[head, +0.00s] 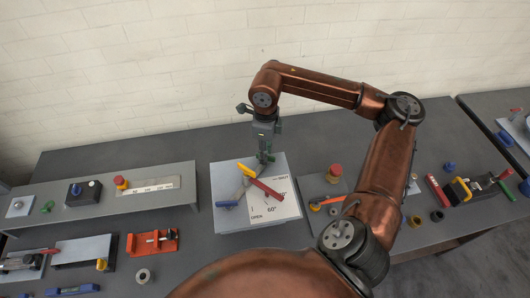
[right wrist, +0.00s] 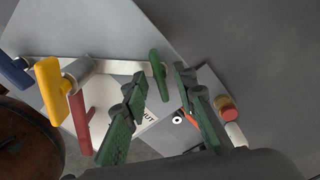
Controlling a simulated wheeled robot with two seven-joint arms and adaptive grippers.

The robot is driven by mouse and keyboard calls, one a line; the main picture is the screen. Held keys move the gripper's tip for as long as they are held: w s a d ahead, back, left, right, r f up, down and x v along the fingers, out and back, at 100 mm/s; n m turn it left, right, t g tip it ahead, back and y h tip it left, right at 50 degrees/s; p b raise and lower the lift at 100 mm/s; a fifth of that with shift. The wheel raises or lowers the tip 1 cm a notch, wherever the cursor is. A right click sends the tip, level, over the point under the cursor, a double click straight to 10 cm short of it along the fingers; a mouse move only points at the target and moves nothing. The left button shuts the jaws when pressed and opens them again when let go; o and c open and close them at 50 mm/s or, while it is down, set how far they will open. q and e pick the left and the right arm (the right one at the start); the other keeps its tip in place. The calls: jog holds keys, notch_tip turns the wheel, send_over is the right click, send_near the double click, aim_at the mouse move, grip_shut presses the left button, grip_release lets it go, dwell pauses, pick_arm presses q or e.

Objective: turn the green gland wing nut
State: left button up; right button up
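The green wing nut (right wrist: 158,68) shows in the right wrist view as a narrow upright green piece on the end of a pale pipe. My right gripper (right wrist: 160,77) is open, its two green fingers apart, with the wing nut between and just beyond the fingertips. I cannot tell whether either finger touches it. In the head view my right gripper (head: 264,157) points down over the back of a pale board (head: 230,222), and it largely hides the nut there. Yellow (head: 246,170), red (head: 266,189) and blue (head: 228,205) handles stand close by. My left gripper is not in view.
A red knob (head: 335,170) on a grey plate stands right of the board. A raised grey shelf (head: 95,200) with a red button is at the left. An orange clamp (head: 152,241) lies in front. A brick wall (head: 150,60) closes the back.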

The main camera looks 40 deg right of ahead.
jog(key=shift+r, duration=0.1)
jog(key=shift+r+p, duration=0.55)
jog(key=shift+r, duration=0.35)
jog(key=shift+r+p, duration=1.75)
jog(key=shift+r, duration=1.25)
